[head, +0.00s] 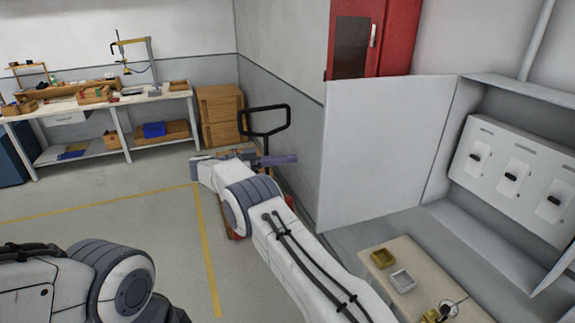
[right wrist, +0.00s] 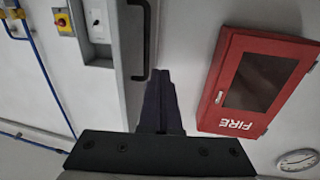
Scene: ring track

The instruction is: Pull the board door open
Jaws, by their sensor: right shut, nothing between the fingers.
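The board door (head: 380,150) is a plain light grey panel that stands swung wide open from the electrical board (head: 512,178) on the right in the head view. The board's inside shows several switches. My right gripper (head: 290,159) is left of the door in the head view, off its free edge. Its dark fingers are shut and empty. In the right wrist view, the fingers (right wrist: 160,85) point up near the lower end of a black bar handle (right wrist: 145,45), with nothing held. Whether they touch it I cannot tell. Only my left arm shows; its gripper is out of view.
A red fire cabinet (head: 370,38) hangs behind the door and also shows in the right wrist view (right wrist: 258,80). A pallet jack (head: 265,125) stands beyond my right gripper. A workbench (head: 100,98) is at the back left. Open floor (head: 110,215) lies left of my right arm.

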